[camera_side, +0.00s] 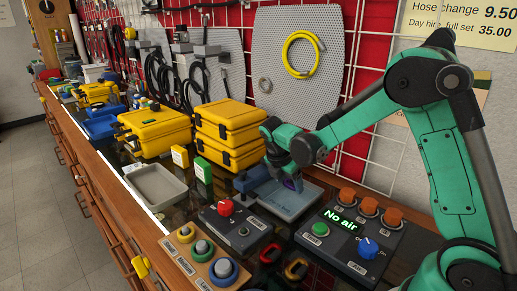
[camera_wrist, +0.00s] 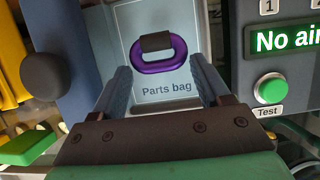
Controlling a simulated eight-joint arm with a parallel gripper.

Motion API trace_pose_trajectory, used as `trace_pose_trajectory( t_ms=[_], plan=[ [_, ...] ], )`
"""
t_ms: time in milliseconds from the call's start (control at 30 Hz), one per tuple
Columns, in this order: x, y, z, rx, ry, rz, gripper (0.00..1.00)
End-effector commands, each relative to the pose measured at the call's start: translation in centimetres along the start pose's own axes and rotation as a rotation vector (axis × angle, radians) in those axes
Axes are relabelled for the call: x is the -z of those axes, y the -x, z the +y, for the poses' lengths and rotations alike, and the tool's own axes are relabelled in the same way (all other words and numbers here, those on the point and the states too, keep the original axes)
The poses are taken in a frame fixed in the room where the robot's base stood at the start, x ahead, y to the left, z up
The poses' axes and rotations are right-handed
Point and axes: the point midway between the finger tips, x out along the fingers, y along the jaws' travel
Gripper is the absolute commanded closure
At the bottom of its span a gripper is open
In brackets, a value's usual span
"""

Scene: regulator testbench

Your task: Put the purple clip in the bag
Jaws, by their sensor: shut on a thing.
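The purple clip (camera_wrist: 178,62) is an oval ring with a dark sleeve on its top side. My gripper (camera_wrist: 161,72) is shut on it, a finger at each end. In the side view, my gripper (camera_side: 289,180) points down over the bag, and a bit of purple (camera_side: 293,185) shows at its tips. The bag (camera_side: 283,206) is a shallow pale blue, tray-like holder. In the wrist view the bag (camera_wrist: 112,45) carries the words "Parts bag" below the clip. The clip is over the bag; I cannot tell whether it touches the bottom.
A "No air" panel (camera_side: 352,236) with knobs stands right of the bag. A dark box with a red knob (camera_side: 226,208) stands left of it. Red (camera_side: 270,253) and orange (camera_side: 296,269) clips lie in front. Yellow cases (camera_side: 228,133) stand behind. A grey tray (camera_side: 155,186) is farther left.

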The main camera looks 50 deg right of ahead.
Motion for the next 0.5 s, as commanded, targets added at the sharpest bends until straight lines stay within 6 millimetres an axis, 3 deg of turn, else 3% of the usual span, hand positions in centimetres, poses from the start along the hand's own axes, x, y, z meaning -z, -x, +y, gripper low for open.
trace_pose_trajectory(
  t_ms=[200,500],
  plan=[
    [1.1,-2.6,0.0,0.0,0.0,0.0,0.81],
    [1.2,-2.8,0.0,0.0,0.0,0.0,0.81]
  ],
)
